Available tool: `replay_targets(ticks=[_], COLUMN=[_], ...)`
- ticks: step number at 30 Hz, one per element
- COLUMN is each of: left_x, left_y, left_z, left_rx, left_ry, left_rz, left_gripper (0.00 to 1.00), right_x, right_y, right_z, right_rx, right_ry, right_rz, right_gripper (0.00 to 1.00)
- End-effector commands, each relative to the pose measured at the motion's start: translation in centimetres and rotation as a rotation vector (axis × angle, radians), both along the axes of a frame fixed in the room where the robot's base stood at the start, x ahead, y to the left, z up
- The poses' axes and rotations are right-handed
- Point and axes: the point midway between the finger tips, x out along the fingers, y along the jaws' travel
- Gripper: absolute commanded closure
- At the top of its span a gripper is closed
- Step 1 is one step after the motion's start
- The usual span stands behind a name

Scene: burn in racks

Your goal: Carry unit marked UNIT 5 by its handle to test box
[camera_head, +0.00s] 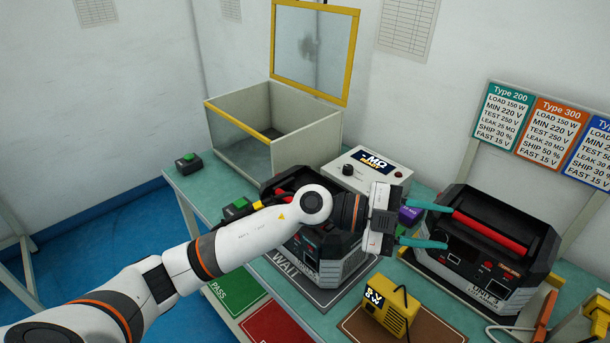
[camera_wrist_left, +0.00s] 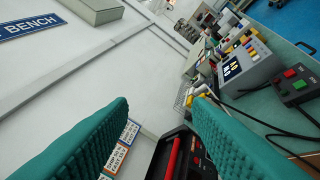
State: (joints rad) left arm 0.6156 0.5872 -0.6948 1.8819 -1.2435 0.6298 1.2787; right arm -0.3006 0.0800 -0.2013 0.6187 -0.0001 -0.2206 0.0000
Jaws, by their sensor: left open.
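The black unit (camera_head: 478,270) at the right of the bench carries a label that seems to read UNIT 5. Its red handle (camera_head: 492,234) lies across its top and also shows between the fingers in the left wrist view (camera_wrist_left: 172,160). My left gripper (camera_head: 447,227) is open, with its teal fingertips at the near left end of this handle, one on each side. I cannot tell whether they touch it. The test box (camera_head: 308,149) stands at the back of the bench, its yellow-framed lid (camera_head: 312,50) raised. My right gripper is not in view.
A second black unit (camera_head: 318,258) sits on the WAIT mat, partly behind my left arm. A yellow instrument (camera_head: 389,315) stands in front, and a green-button box (camera_head: 187,162) at the left edge. Type signs (camera_head: 555,130) stand behind the right unit.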

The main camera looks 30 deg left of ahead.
Motion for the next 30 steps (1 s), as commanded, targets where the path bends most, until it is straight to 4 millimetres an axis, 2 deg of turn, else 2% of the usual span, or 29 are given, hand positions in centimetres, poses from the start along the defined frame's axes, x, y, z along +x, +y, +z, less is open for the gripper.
replay_targets(ticks=[2,4,5,7,9,12,15,18,22,26,30], left_x=[0.9,2.1,2.7,4.1,5.2,6.1,6.4,6.5,6.6,6.8,7.3], left_y=[1.7,4.5,6.1,10.5,14.9,20.0,23.4,25.3,25.9,25.8,25.5], left_z=[-2.1,-4.1,-4.8,-5.8,-6.0,-5.4,-4.5,-4.0,-4.4,-5.9,-8.5], left_rx=[0.259,0.496,0.595,0.815,0.993,1.166,1.267,1.317,1.338,1.337,1.338], left_ry=[0.018,0.071,0.102,0.182,0.267,0.369,0.443,0.486,0.506,0.507,0.506], left_rz=[-0.060,-0.063,-0.051,0.012,0.101,0.228,0.325,0.384,0.406,0.402,0.399], left_gripper=[0.55,0.55,0.55,0.55,0.55,0.55,0.55,0.55,0.55,0.55,0.55], right_x=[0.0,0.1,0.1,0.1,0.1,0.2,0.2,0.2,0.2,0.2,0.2], right_y=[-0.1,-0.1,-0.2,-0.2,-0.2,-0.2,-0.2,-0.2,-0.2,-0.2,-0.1], right_z=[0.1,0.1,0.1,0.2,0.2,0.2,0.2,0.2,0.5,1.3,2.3], right_rx=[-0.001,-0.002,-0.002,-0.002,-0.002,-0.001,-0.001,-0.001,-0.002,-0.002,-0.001], right_ry=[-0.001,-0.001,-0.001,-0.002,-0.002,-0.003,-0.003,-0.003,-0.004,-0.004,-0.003], right_rz=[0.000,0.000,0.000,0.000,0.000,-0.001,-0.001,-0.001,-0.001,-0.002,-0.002], right_gripper=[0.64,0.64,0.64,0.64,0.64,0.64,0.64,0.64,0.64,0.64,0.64])
